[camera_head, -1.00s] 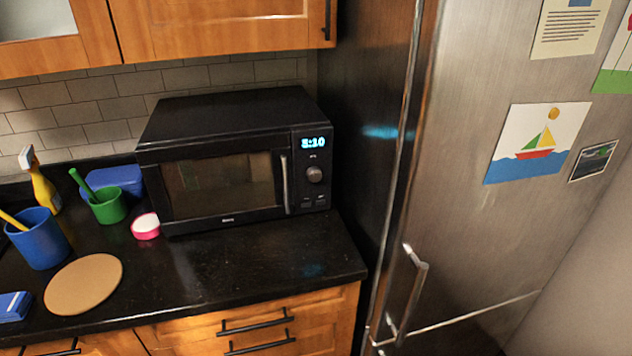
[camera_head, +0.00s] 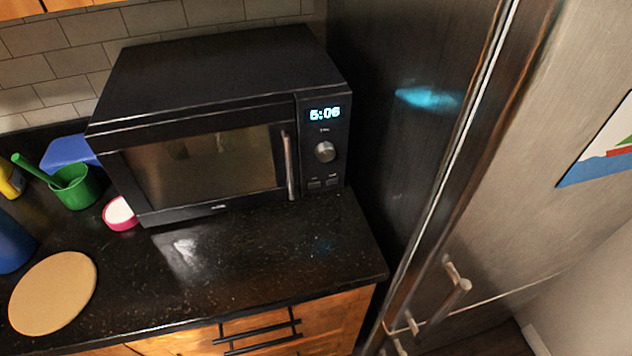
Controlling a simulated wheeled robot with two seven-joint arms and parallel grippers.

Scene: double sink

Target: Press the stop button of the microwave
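The black microwave (camera_head: 217,130) stands on the dark counter with its door shut. Its control panel (camera_head: 323,146) is on the right of its front, with a lit blue display (camera_head: 325,114) at the top and a round knob (camera_head: 325,152) below. Two small buttons sit at the panel's bottom, a left one (camera_head: 314,184) and a right one (camera_head: 332,182). Their labels are too small to read, so I cannot tell which is stop. Neither of my grippers is in view.
A steel fridge (camera_head: 560,130) with bar handles (camera_head: 452,285) stands close on the right. A green cup (camera_head: 75,187), a pink-and-white round item (camera_head: 120,214) and a tan round board (camera_head: 53,292) lie left. The counter (camera_head: 270,255) before the microwave is clear.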

